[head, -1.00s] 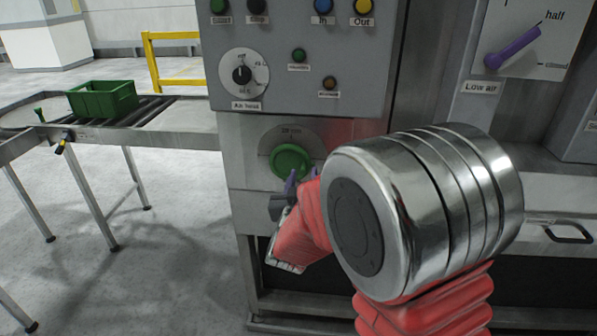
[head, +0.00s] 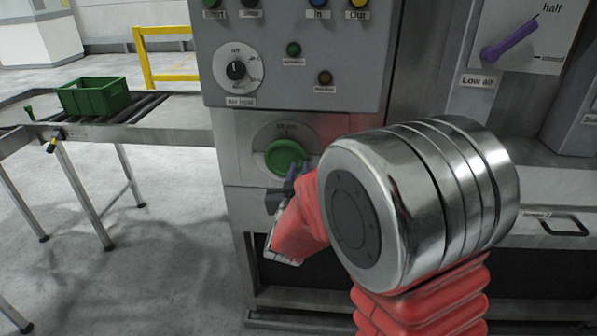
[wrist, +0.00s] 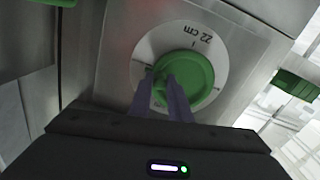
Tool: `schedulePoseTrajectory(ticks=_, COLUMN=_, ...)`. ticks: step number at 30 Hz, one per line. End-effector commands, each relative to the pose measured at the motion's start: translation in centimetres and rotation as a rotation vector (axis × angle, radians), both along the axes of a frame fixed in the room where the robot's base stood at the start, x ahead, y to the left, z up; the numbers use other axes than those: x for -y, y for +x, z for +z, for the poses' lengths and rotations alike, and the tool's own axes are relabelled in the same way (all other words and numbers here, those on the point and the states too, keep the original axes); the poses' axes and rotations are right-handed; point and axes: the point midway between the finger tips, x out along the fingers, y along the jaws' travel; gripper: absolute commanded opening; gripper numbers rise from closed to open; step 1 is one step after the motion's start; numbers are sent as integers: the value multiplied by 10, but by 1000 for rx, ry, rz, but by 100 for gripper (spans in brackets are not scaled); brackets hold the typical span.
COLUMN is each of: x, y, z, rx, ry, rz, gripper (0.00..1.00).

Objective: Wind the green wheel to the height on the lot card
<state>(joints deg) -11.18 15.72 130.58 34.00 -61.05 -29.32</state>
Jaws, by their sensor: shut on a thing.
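The green wheel (head: 281,158) sits on a pale round dial on the machine's front panel, below the control box. In the wrist view the green wheel (wrist: 194,72) shows close up, with a small green knob (wrist: 159,92) near its rim. The dial label (wrist: 208,38) there reads 22 cm. My gripper (head: 297,169) is at the wheel's lower right in the head view. In the wrist view the purple fingers of my gripper (wrist: 168,96) are shut on the knob. I see no lot card.
Above the wheel is a grey control box (head: 290,95) with several buttons and a rotary knob (head: 236,70). A purple lever (head: 510,42) labelled Low air is at upper right. A green crate (head: 95,98) stands on a roller conveyor (head: 150,108) at left.

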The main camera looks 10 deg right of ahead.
Motion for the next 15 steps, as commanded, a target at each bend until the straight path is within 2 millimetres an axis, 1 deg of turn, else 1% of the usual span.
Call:
schedulePoseTrajectory(ticks=8, x=-2, y=0, z=-1, rx=3, ry=13, rz=3, gripper=0)
schedulePoseTrajectory(ticks=15, x=-3, y=0, z=-5, rx=24, ry=79, rz=5, gripper=0)
